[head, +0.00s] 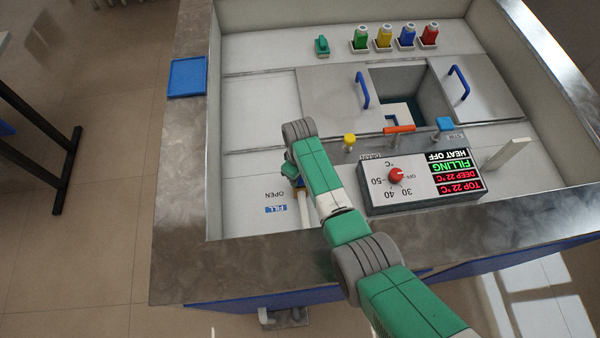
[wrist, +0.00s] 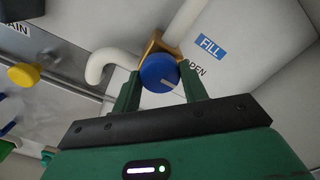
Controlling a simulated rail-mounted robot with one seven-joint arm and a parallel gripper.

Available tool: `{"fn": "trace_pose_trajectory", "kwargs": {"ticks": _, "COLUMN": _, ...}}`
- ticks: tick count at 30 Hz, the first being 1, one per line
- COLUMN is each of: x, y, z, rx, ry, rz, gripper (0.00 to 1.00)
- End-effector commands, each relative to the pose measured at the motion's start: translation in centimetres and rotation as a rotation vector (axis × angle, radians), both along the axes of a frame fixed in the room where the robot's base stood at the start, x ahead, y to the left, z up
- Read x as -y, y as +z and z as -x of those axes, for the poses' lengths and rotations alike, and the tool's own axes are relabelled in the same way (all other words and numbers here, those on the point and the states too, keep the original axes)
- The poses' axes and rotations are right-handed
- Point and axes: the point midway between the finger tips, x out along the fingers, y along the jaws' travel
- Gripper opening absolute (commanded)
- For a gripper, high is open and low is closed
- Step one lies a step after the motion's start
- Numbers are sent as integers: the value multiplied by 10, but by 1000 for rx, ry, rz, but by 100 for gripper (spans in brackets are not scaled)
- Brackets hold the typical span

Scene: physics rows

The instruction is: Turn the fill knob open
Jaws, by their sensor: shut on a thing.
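The fill knob (wrist: 156,68) is a round blue knob with a pale pointer line, on a brass valve body (wrist: 160,44) with white pipes. In the wrist view my gripper (wrist: 161,75) has one green finger on each side of the knob and is shut on it. The pointer line runs toward the lower right, on the side of the partly hidden OPEN label. The blue FILL label (wrist: 211,46) is above right. In the head view my gripper (head: 297,178) hides most of the knob. The display (head: 452,171) on the control box shows FILLING in green.
The control box (head: 420,196) with a red dial (head: 396,175) stands close right of my arm. A yellow knob (head: 349,140), an orange lever (head: 399,129) and a blue knob (head: 445,124) lie behind it. Hatch panels with blue handles are farther back.

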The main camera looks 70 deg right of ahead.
Motion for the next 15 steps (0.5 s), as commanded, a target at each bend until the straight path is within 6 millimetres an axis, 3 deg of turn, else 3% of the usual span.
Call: {"fn": "trace_pose_trajectory", "kwargs": {"ticks": 15, "x": 0, "y": 1, "z": 0, "rx": 1, "ry": 31, "rz": 1, "gripper": 20}}
